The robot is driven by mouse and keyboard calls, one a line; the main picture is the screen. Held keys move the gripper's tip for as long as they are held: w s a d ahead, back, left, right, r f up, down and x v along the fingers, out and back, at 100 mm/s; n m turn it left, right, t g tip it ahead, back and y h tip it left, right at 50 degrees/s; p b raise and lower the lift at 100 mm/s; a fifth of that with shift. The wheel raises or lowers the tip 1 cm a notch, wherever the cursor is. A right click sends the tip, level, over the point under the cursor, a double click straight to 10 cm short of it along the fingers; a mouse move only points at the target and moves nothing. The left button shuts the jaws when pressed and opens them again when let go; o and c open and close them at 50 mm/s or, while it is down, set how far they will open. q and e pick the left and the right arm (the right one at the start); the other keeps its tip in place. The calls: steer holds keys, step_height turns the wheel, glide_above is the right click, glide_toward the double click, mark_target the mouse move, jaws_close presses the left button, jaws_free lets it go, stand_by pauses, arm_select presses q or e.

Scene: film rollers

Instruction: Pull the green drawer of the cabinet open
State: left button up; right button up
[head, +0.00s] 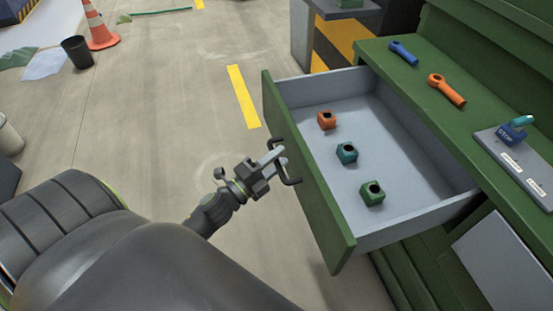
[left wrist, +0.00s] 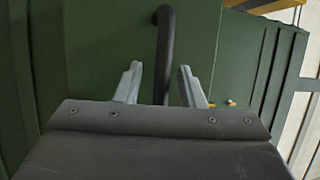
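The green drawer (head: 308,178) of the green cabinet (head: 393,262) stands pulled out, its grey inside showing. Its dark bar handle (head: 289,180) is on the front face. My left gripper (head: 274,160) is at the handle. In the left wrist view, the handle (left wrist: 163,60) runs between the two fingers of the left gripper (left wrist: 161,85), with a gap on each side, so the gripper is open around it. The green drawer front (left wrist: 100,45) fills much of that view. My right gripper is not in view.
Orange, teal and green blocks with holes (head: 347,153) lie in the drawer. A blue tool (head: 403,53), an orange tool (head: 446,90) and a grey plate (head: 500,150) are on the cabinet top. A cone (head: 98,28) and dark bin (head: 77,51) stand far left. The floor left of the drawer is clear.

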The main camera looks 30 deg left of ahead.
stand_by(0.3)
